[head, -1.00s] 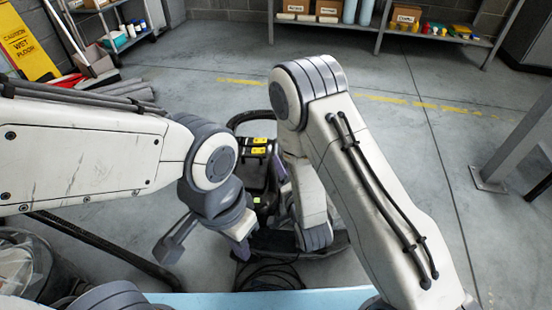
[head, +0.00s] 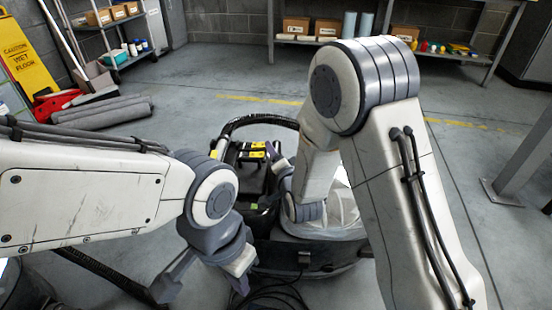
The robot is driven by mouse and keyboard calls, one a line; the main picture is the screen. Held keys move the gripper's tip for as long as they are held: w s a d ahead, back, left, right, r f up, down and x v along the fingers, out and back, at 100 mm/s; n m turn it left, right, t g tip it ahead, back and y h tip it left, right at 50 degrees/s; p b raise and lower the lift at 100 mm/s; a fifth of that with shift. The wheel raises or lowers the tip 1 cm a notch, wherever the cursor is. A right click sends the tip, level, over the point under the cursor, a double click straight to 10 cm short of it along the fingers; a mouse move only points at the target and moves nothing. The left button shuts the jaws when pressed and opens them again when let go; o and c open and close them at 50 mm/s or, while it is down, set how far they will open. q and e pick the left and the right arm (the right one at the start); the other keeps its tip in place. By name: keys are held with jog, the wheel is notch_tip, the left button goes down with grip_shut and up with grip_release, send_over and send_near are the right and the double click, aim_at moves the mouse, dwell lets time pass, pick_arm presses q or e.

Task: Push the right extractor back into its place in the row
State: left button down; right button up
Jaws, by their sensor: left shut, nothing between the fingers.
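A black extractor (head: 247,176) with yellow labels, a looped black handle (head: 262,117), a clear dome (head: 343,212) and a dark base (head: 320,262) stands on the floor in the middle of the head view. I take it to be the right extractor. My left gripper (head: 240,279) is shut and empty, pointing down at the left front of the base; I cannot tell whether it touches. My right gripper (head: 278,158) is at the black body, beside the dome. Its fingers are too small and overlapped to read, and contact is unclear. My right arm hides part of the machine.
Part of another clear tank (head: 14,284) shows at the lower left, with a ribbed hose (head: 108,275) nearby. Loose black cables (head: 270,300) lie before the base. Grey rolls (head: 100,113) and a yellow sign (head: 17,50) are back left.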

jog(key=shift+w, duration=0.15)
grip_shut()
dwell(1.4)
